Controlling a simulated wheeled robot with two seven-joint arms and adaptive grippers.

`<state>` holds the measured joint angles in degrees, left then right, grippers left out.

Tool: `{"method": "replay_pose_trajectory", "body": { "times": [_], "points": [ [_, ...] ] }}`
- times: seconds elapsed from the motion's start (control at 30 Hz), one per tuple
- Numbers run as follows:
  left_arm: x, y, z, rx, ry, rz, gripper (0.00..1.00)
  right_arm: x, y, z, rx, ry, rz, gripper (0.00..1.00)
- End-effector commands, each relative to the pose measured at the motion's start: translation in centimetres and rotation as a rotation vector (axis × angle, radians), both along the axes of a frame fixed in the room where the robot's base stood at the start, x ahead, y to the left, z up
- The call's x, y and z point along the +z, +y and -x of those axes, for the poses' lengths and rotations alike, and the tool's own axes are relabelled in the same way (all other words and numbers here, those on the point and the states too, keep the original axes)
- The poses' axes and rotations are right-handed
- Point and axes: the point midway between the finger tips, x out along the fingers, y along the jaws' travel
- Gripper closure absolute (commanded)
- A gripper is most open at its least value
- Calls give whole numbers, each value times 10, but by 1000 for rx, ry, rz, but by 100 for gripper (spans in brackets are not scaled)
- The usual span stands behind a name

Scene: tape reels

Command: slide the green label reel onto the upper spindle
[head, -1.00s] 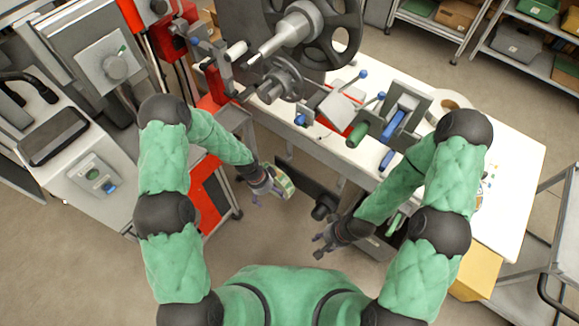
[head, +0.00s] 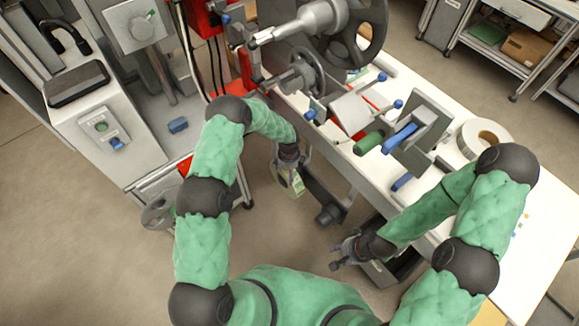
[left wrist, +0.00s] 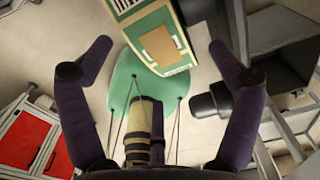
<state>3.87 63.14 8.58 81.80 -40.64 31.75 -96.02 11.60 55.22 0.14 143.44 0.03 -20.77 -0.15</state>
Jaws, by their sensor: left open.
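The green label reel (head: 294,183), green and white, is at the fingertips of my left gripper (head: 289,168) in the head view, tilted, below the machine. In the left wrist view the reel (left wrist: 158,40) shows between and beyond the two spread fingers (left wrist: 160,52), with gaps on both sides. What supports it is not visible. The upper spindle (head: 300,22) is a grey metal shaft at the top, in front of a large dark spoked wheel. It is well above and apart from the reel. My right gripper (head: 344,252) looks open and empty beside the bench.
A lower spindle (head: 295,80) with a smaller dark disc sits below the upper one. The white bench (head: 460,190) carries fixtures with blue knobs and a white tape roll (head: 486,138). A grey console (head: 105,125) stands at left. Open floor lies in front.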

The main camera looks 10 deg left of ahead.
Motion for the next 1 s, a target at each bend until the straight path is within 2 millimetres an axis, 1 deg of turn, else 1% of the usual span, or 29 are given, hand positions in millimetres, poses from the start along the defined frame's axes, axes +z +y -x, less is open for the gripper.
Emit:
{"method": "replay_pose_trajectory", "body": {
  "times": [0.03, 0.1, 0.3, 0.43, 0.7, 0.73, 0.77, 0.8, 0.87, 0.9, 0.97, 1.0],
  "points": [
    [-11, 0, 0, 1, 1, -1, 9, -5, 0, 0, 0, 0, 0, 60],
    [-21, 0, 0, 1, 0, 0, 9, -8, 0, 0, 0, 0, 0, 60],
    [-40, 0, 0, 2, -2, 1, 9, -13, 0, 0, 0, 0, 0, 60],
    [-44, 0, -1, 2, -2, 0, 9, -14, 0, 0, 0, 0, 0, 60],
    [-45, 0, -1, 2, -2, 0, 9, -14, 0, 0, 0, 0, 0, 60],
    [-45, 0, -1, 2, -2, 0, 12, -14, 0, 0, 0, 0, 0, 60],
    [-45, 0, -1, 2, -2, 0, 20, -14, 0, 0, 0, 0, 0, 60],
    [-45, 0, -1, 2, -2, 0, 32, -14, 0, 0, 0, 0, 0, 60],
    [-45, 0, -1, 2, -2, 0, 49, -14, 0, 0, 0, 0, 0, 60],
    [-45, 0, -1, 2, -2, 0, 60, -14, 0, 0, 0, 0, 0, 60],
    [-45, 0, 0, 2, -2, 0, 77, -14, 0, 0, 0, 0, 0, 60],
    [-45, 0, 0, 2, -2, 1, 88, -14, 0, 0, 0, 0, 0, 60]
  ]
}}
